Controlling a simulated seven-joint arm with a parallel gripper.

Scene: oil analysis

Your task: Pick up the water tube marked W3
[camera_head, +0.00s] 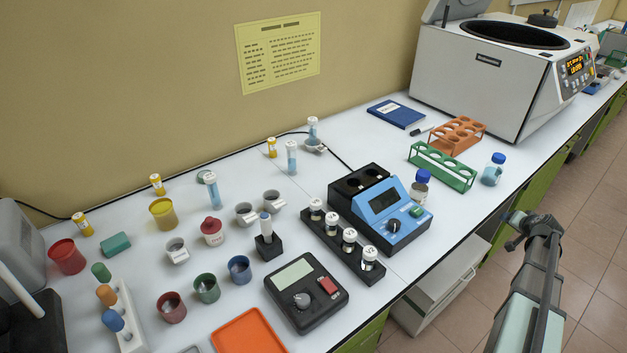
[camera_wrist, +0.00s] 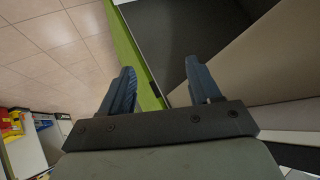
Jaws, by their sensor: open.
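Three tubes with pale blue liquid and white caps stand on the bench: one at the left (camera_head: 212,192), one in the middle (camera_head: 291,158), and one at the back (camera_head: 312,128) near a small white cup. Their markings are too small to read, so I cannot tell which is W3. My gripper (camera_head: 513,220) is off the bench's front edge at the right, over the floor, far from these tubes. In the wrist view its two blue fingers (camera_wrist: 160,66) are apart with nothing between them.
A black rack (camera_head: 335,240) of white-capped vials and a blue instrument (camera_head: 392,210) stand between my gripper and the tubes. Green (camera_head: 442,170) and orange (camera_head: 457,134) racks, blue-capped bottles (camera_head: 494,170) and a large centrifuge (camera_head: 480,85) are at the right. Cups crowd the left.

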